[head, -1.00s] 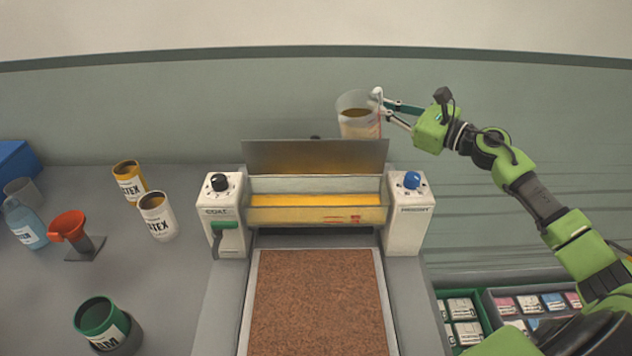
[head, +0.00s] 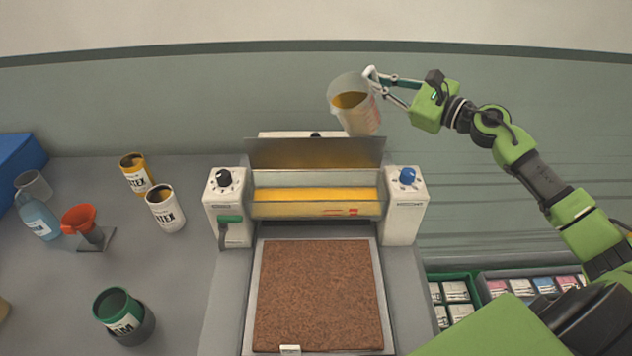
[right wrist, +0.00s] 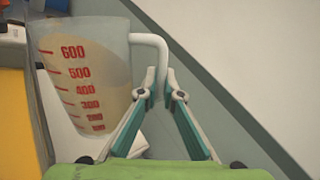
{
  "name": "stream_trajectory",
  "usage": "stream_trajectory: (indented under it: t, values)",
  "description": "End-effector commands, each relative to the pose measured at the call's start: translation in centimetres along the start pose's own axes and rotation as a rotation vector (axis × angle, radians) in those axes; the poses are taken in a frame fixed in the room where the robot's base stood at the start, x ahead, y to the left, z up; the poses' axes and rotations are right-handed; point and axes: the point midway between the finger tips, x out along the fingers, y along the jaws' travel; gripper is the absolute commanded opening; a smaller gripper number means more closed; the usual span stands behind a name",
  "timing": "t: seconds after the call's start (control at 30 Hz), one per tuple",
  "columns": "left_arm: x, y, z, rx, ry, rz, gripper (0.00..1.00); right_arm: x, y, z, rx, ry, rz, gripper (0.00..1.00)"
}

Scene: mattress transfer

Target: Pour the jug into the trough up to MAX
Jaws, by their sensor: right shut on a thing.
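The clear jug (head: 357,117) holds amber liquid and hangs in the air behind the right part of the trough. It tilts, with its mouth leaning left. My right gripper (head: 373,82) is shut on its handle. In the right wrist view the jug (right wrist: 92,85) has red marks up to 600, and my right gripper (right wrist: 163,92) grips the white handle. The trough (head: 268,208) is clear-fronted, between two white posts, with a yellow band of liquid inside. Small red marking shows at its front right, too small to read. No stream is visible. My left gripper is not in view.
An upright metal plate (head: 310,153) stands behind the trough. A brown board (head: 318,295) lies in front. Boxed packets (head: 545,287) sit at lower right.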

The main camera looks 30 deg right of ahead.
Motion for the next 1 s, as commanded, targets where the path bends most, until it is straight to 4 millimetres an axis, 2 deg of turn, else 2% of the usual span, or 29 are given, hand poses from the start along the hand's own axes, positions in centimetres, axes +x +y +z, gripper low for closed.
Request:
stream_trajectory:
  t: [1.0]
  values:
    - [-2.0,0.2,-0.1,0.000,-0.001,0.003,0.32,0.0,-0.1,2.5,-0.113,-0.003,-0.004,0.00]
